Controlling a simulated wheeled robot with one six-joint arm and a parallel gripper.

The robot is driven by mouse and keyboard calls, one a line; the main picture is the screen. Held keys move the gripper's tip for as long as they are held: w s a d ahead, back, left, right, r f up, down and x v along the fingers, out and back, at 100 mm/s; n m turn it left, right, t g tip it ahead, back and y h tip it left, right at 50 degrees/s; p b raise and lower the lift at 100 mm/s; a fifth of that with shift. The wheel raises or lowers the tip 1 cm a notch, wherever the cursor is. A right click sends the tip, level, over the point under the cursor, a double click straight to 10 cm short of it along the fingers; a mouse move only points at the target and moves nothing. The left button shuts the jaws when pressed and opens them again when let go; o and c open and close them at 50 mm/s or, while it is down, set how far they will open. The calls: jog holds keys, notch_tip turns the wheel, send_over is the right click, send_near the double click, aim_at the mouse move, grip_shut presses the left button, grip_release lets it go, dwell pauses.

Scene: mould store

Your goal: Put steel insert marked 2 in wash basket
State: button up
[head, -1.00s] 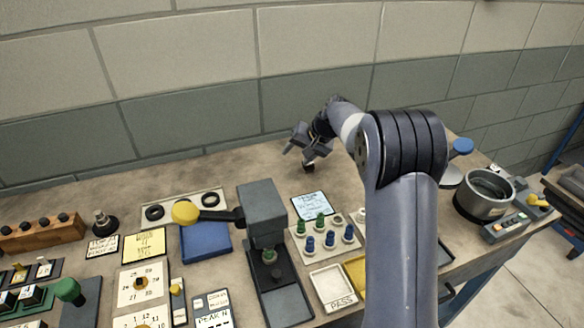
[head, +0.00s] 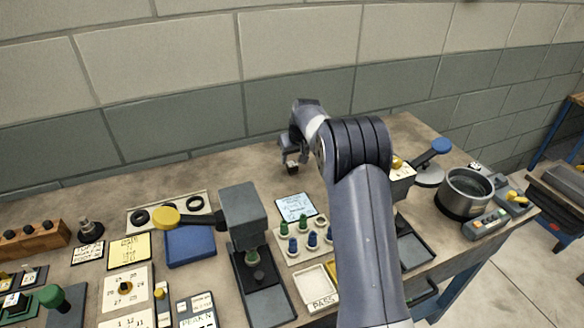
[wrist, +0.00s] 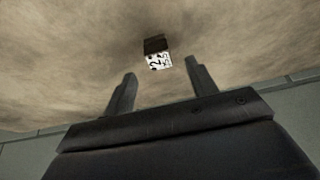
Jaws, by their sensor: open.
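A small dark block (head: 292,169) stands on the back of the bench, beneath my gripper (head: 292,157) in the head view. In the wrist view the steel insert (wrist: 154,45) has a dark face and a white face with black marks, one reading as a 2. My gripper (wrist: 160,70) is open, with the insert between and beyond its fingertips, apart from both. A round metal pot (head: 451,204) stands at the right of the bench; I cannot tell whether it is the wash basket.
A pale blue card (head: 296,207) and a rack of green and blue pegs lie in front of my gripper. A grey press (head: 243,212) stands left of them. The bench around the insert is clear.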

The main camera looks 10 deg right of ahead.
aim_at(292, 164)
jog(key=p+x, duration=0.1)
jog(key=x, duration=0.3)
jog(key=shift+f, duration=0.1)
grip_shut()
dwell(0.5)
